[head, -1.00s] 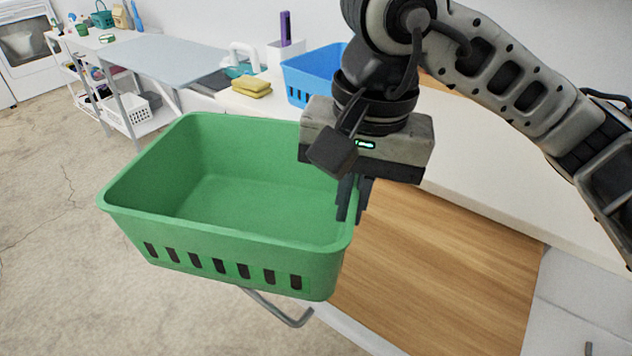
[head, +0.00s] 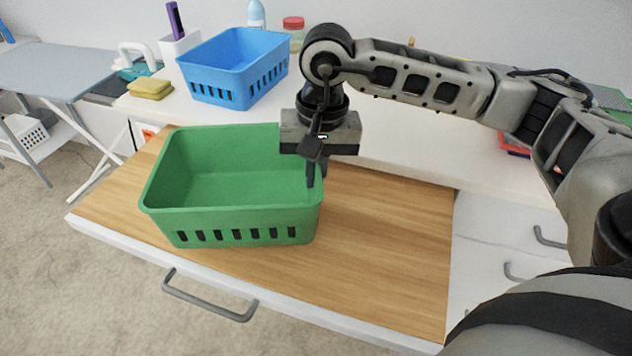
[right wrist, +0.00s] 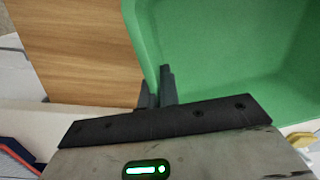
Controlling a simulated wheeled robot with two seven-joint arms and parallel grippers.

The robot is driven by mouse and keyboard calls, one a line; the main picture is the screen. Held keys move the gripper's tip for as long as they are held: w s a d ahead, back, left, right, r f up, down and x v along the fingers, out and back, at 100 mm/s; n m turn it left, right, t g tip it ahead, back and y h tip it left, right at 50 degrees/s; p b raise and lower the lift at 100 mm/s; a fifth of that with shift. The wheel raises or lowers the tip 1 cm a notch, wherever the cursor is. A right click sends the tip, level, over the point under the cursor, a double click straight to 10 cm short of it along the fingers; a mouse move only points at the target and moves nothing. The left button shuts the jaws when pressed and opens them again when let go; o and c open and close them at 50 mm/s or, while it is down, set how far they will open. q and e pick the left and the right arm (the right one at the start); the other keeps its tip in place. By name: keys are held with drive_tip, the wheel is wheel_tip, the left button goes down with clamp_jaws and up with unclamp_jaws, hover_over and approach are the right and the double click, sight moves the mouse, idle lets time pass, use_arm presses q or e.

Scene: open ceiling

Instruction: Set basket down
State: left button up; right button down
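The green basket (head: 235,222) is upright and looks empty, over the left part of the wooden surface (head: 385,260) in the head view. Whether its base touches the wood I cannot tell for sure. My right gripper (head: 316,180) points down at the basket's right wall, with its fingers on either side of the rim. In the right wrist view the fingers (right wrist: 157,92) pinch the rim of the green basket (right wrist: 225,50). My left gripper is not in view.
A blue basket (head: 233,75) stands on the white counter behind, with yellow sponges (head: 150,88) to its left. The wood right of the green basket is clear. A drawer handle (head: 210,298) sticks out below the front edge.

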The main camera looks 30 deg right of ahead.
wheel_tip(320, 180, down, 2)
drive_tip(key=shift+d+f+p, duration=0.15)
drive_tip(key=shift+f+p, duration=0.1)
drive_tip(key=shift+p, duration=0.2)
drive_tip(key=shift+f, duration=0.4)
drive_tip(key=shift+f, duration=0.15)
drive_tip(key=c, duration=1.6)
unclamp_jaws()
drive_tip(key=shift+c, duration=0.2)
